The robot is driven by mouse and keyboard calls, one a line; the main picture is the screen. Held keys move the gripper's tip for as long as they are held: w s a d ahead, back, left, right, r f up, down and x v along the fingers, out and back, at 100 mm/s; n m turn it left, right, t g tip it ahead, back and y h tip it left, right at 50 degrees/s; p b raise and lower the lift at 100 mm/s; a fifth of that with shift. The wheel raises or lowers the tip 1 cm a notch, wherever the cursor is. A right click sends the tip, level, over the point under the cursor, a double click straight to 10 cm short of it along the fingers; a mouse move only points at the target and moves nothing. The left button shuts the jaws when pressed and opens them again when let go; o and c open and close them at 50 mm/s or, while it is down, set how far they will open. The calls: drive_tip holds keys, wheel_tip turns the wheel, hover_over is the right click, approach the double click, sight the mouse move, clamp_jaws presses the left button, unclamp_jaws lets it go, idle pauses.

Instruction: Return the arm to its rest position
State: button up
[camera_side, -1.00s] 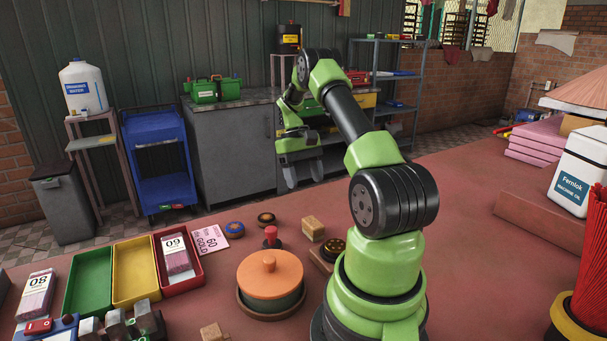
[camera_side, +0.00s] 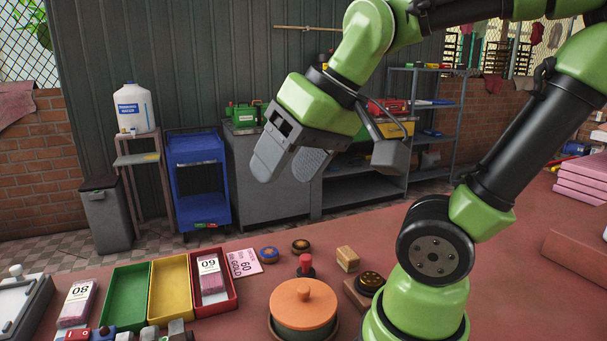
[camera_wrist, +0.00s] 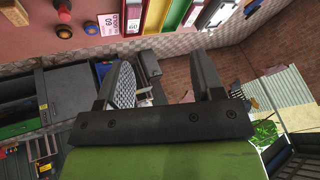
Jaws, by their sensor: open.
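My gripper (camera_side: 289,162) is raised in the air in the side view, well above the red table (camera_side: 420,311), with its two grey fingers pointing down and to the left. The fingers are apart and nothing is between them. The wrist view shows the same gripper (camera_wrist: 165,82) with a clear gap between its fingers. My arm is bent, with its upper links leaving the top right of the side view. My gripper touches nothing.
Blue shelving (camera_side: 198,180) stands behind.

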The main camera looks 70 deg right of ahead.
drive_tip(key=shift+s+a+f+t+y, duration=0.2)
drive_tip(key=shift+s+a+t, duration=0.1)
drive_tip(key=shift+s+a, duration=0.3)
drive_tip(key=shift+s+a+f+t+y, duration=0.1)
drive_tip(key=shift+s+a+t+y, duration=0.2)
drive_tip(key=shift+s, duration=0.35)
